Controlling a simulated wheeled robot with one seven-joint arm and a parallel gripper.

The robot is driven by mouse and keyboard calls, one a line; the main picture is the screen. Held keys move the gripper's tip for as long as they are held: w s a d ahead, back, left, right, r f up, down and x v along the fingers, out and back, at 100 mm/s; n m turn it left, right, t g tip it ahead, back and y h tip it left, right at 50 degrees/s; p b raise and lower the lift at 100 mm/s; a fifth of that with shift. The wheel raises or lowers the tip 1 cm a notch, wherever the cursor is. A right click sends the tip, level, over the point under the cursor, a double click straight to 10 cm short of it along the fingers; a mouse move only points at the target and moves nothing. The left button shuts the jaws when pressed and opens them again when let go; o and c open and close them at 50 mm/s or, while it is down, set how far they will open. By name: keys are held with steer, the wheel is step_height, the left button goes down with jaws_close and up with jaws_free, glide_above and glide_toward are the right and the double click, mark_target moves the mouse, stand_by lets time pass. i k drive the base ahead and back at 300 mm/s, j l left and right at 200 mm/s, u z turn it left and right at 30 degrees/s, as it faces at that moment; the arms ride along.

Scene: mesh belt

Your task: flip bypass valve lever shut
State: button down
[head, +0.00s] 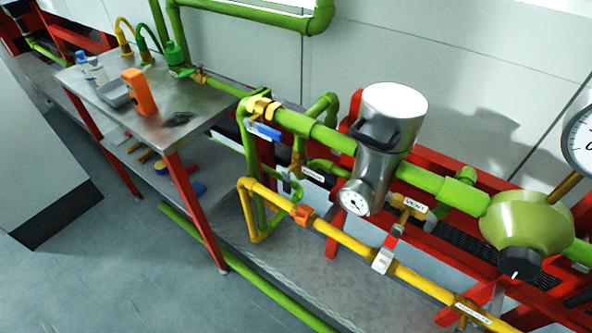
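My gripper is not in view. No lever can be read as marked bypass. A blue lever (264,131) lies roughly along the green main pipe, beside a brass valve body (262,107). A smaller brass valve (296,163) sits on the green side piping below, with a white tag (313,174) too small to read. A red-and-white handle (386,252) stands at the yellow pipe, below a brass valve tagged VENT (413,205). Another tag (473,313) on the yellow pipe is unreadable. Whether each valve is open or shut cannot be told.
A silver cylinder with a dial (394,105) and an olive round body (526,222) sit on the main pipe. A steel table (205,100) with an orange instrument (139,93) stands left. A low green pipe (250,272) borders clear floor at lower left.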

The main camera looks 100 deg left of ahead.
mark_target(286, 173)
steer(key=k+l+u, duration=0.1)
steer(key=u, duration=1.95)
